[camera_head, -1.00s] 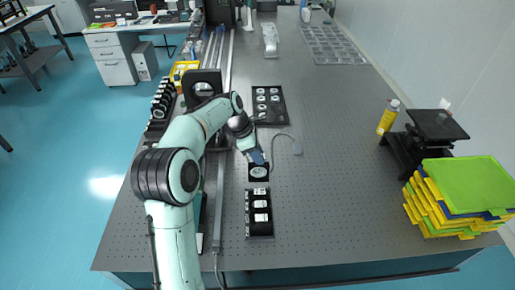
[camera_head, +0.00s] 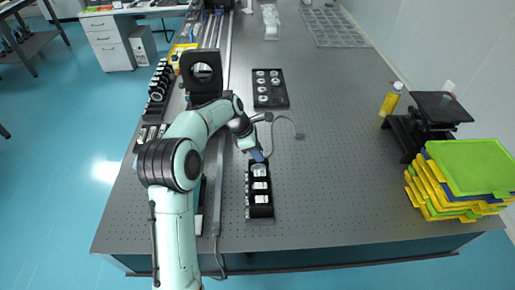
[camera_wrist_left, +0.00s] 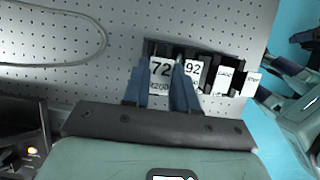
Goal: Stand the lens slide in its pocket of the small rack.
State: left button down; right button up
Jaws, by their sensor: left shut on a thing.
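The small rack (camera_head: 260,215) is a dark, narrow holder near the front middle of the table, with several white-labelled slides in a row. The lens slide (camera_head: 259,170) is at the rack's far end, held by my left gripper (camera_head: 257,157), which reaches in from the left. In the left wrist view, my left gripper (camera_wrist_left: 161,64) has its two blue fingers on either side of a slide labelled 72 (camera_wrist_left: 160,75). This slide is in line with the rack's other slides. I cannot tell whether its lower edge is fully down in the pocket. My right gripper is out of view.
A black tray of round parts (camera_head: 270,88) lies beyond the rack. A dark framed mount (camera_head: 202,72) stands left of it. A grey cable (camera_head: 297,128) lies near my gripper. Stacked coloured trays (camera_head: 468,170) and a yellow bottle (camera_head: 390,100) are at right. The table's middle right is clear.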

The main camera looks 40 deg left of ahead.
pick_arm(q)
jog(key=shift+w+f+b, duration=0.1)
jog(key=shift+f+b, duration=0.3)
jog(key=shift+f, duration=1.5)
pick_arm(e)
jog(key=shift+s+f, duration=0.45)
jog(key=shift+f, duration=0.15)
pick_arm(q)
jog(key=shift+f, duration=0.2)
jog(key=c, duration=0.8)
grip_release()
jog(key=shift+r, duration=0.15)
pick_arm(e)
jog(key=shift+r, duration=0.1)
pick_arm(q)
jog(key=shift+r+p, duration=1.4)
jog(key=shift+r, duration=1.1)
jog(key=shift+r+p, duration=0.3)
jog(key=shift+r, duration=2.1)
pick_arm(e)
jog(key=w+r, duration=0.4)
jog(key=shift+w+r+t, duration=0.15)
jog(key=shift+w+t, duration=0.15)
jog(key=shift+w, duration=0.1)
